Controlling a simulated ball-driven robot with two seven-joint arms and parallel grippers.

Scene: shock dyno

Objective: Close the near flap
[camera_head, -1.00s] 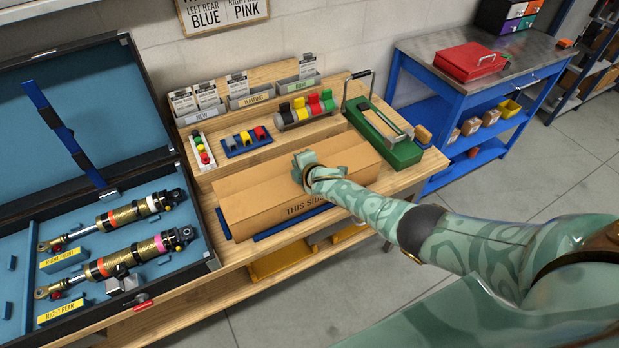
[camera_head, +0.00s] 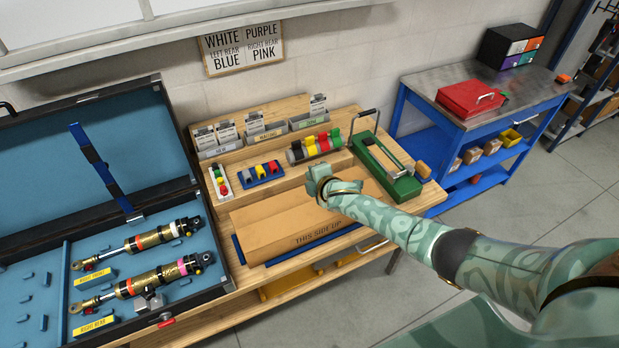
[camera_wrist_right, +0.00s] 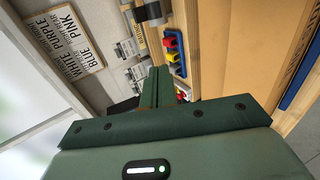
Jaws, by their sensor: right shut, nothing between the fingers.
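The long brown cardboard box (camera_head: 290,218) lies on the wooden bench, on a blue base that shows along its edges. Its top looks flat, with a seam along it. The near panel, printed "THIS SIDE UP" (camera_head: 318,233), lies nearly level with the rest; I cannot tell whether it is fully down. My right gripper (camera_head: 318,179) is over the far side of the box, apart from the near panel. Its fingers (camera_wrist_right: 155,86) are shut together and empty in the wrist view, with the cardboard to their right. My arm hides the box's right end. My left gripper is out of view.
An open case (camera_head: 222,288) with two shocks is at left. A blue workbench (camera_head: 440,115) stands at right.

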